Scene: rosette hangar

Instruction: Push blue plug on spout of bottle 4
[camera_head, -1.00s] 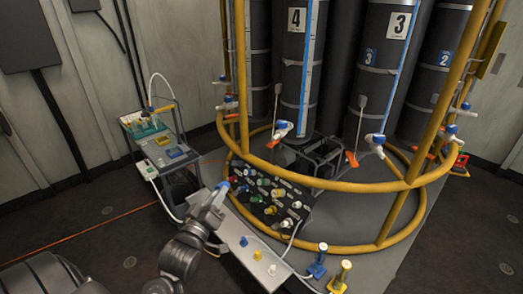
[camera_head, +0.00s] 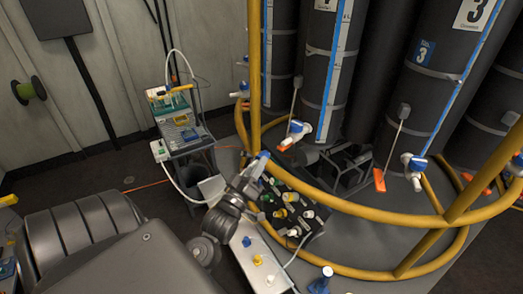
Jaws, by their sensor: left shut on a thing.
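Bottle 4 (camera_head: 322,75) is a tall dark cylinder behind the yellow rail, its number label cut off by the top edge. Its spout (camera_head: 298,129) is a white and blue tap low at its front, with an orange tab beside it. My left gripper (camera_head: 257,167) is shut on a blue plug (camera_head: 263,155), which points up and away. The gripper is left of and below the spout in the picture, clearly apart from it, near the yellow upright. The spout's open end is too small to make out. My right gripper is not in view.
A curved yellow rail (camera_head: 375,212) and a yellow upright (camera_head: 254,70) stand around the bottles. A black rack (camera_head: 312,225) of coloured plugs lies beside my left gripper. A white bench (camera_head: 246,262) holds loose plugs. A grey cart (camera_head: 188,137) stands at left.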

